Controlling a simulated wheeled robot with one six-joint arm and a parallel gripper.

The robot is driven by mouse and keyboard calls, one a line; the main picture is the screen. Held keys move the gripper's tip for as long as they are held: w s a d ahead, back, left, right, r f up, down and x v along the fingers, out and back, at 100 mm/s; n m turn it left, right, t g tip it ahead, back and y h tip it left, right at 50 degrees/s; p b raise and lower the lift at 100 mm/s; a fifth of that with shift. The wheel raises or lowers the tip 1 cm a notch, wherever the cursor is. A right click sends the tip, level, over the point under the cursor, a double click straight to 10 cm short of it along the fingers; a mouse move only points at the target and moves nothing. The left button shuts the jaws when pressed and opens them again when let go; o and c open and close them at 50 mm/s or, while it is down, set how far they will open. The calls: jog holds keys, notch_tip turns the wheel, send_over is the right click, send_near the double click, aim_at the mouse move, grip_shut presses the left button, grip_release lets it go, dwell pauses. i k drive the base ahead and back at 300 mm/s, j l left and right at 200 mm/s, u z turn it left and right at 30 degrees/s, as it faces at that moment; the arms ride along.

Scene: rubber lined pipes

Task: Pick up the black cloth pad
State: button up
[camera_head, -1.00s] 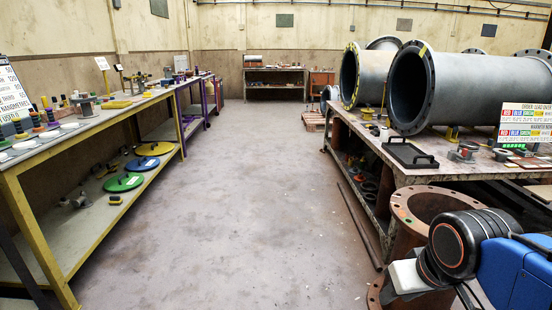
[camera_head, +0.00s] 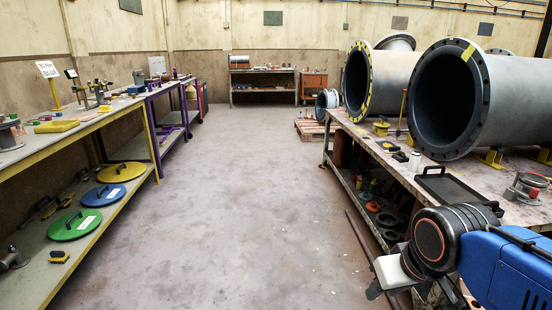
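I cannot single out the black cloth pad for sure. A small flat black item (camera_head: 389,146) lies on the right workbench (camera_head: 345,121), in front of the yellow-rimmed pipe; it is too small to tell if it is cloth. A black tray with handles (camera_head: 447,187) lies nearer on the same bench. My arm comes in from the lower right, beside the bench's near part. The dark end of my gripper (camera_head: 376,288) shows below a pale block, low over the floor side of the bench. Its fingers are not clear, and nothing is seen held.
Large grey pipes (camera_head: 470,95) lie on the right bench. The left yellow bench (camera_head: 90,122) carries tools, with green, blue and yellow discs on its lower shelf. The grey floor aisle (camera_head: 240,200) between the benches is clear. A pallet (camera_head: 312,130) stands farther off.

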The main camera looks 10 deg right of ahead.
aim_at(401, 158)
jog(key=i+z, duration=0.15)
jog(key=i, duration=0.35)
jog(key=i+j+z, duration=0.15)
jog(key=i, duration=0.35)
jog(key=i+j+z, duration=0.1)
jog(key=i, duration=0.4)
jog(key=j, duration=0.05)
